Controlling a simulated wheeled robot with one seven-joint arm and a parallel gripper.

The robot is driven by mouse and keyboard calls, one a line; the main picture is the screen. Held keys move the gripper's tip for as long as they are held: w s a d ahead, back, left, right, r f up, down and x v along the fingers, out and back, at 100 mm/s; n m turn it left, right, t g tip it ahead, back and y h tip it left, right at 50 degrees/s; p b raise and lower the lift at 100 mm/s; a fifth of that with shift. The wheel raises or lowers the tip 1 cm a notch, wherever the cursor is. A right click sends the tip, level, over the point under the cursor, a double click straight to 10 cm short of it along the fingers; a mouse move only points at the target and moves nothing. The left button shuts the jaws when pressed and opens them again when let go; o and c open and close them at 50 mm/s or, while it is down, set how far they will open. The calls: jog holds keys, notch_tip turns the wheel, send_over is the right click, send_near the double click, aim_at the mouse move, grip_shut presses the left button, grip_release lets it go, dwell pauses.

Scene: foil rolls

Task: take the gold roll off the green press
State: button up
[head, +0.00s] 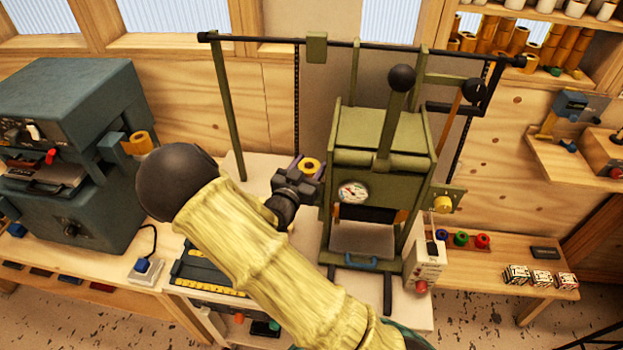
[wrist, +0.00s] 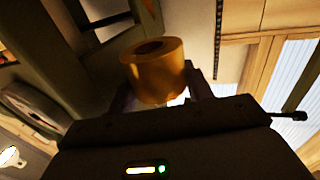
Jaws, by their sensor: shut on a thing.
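The green press (head: 383,135) stands on the bench in the middle of the head view, with a gauge on its front and a black-knobbed lever. The gold roll (head: 312,164) is at the press's left side, beside its upper frame. My gripper (head: 305,172) is shut on the roll, reaching in from the left. In the wrist view the roll (wrist: 150,82) sits between the two fingers of my gripper (wrist: 163,96), its dark hole showing. I cannot tell whether the roll still touches the press or a holder on it.
A dark grey-green machine (head: 75,150) with another gold roll (head: 138,143) stands at the left. A black rail (head: 270,39) on green posts runs above the press. A control box (head: 425,266) stands at the press's right. More rolls fill the shelf (head: 555,75) at upper right.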

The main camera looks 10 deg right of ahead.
aim_at(309, 166)
notch_tip(309, 166, up, 22)
jog(key=shift+r+b, duration=0.15)
jog(key=shift+b, duration=0.25)
dwell(0.5)
